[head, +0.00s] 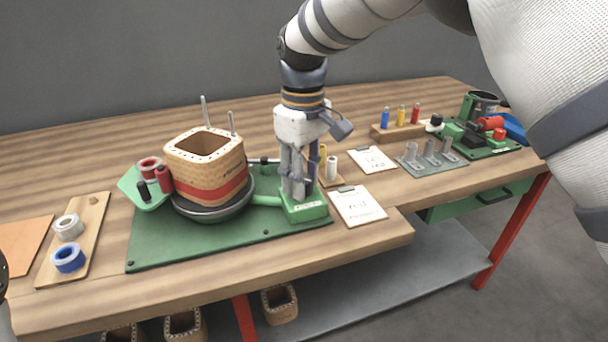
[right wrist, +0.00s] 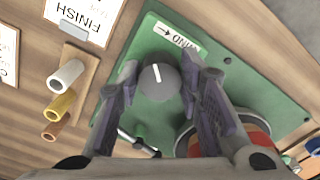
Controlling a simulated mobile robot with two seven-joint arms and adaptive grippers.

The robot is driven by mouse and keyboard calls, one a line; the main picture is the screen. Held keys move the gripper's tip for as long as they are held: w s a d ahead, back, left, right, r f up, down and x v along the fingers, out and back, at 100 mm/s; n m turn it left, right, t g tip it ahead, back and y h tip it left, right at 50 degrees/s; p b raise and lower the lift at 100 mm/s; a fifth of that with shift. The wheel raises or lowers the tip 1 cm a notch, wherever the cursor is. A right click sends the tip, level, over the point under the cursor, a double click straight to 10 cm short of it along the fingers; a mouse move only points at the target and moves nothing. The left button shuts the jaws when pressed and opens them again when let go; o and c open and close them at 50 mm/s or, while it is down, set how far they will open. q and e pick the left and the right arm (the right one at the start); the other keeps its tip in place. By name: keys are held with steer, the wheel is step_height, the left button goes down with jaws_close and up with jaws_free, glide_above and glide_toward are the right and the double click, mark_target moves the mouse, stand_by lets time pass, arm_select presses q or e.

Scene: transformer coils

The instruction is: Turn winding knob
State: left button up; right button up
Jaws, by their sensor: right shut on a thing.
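The winding knob (right wrist: 158,84) is round and dark grey, with a white line on its top, in the right wrist view. It sits on the green winder base (head: 165,251) beside a white label (right wrist: 178,41) reading WIND with an arrow. My right gripper (head: 298,194) points down over the green box (head: 307,210) at the base's right end and is shut on the knob, one finger on each side. In the head view the fingers hide the knob. The wooden coil former (head: 205,158) with a red band stands on a dark round plate (head: 212,212) left of the gripper.
Red and dark spools (head: 163,179) stand left of the former. Two upright rods (head: 204,112) rise behind it. Clipboards (head: 358,206) lie just right of the gripper. A wooden board with tape rolls (head: 68,258) lies at the left. The table's front strip is clear.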

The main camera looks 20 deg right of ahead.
steer(key=m, duration=0.4)
steer(key=shift+m+p, duration=0.3)
steer(key=m, duration=0.4)
steer(key=shift+a+m, duration=0.1)
steer(key=shift+m, duration=0.2)
steer(key=m, duration=0.4)
steer(key=shift+m, duration=0.3)
steer(key=shift+a+m, duration=0.1)
steer(key=shift+m, duration=2.1)
steer(key=o, duration=1.2)
steer(key=shift+c, duration=0.2)
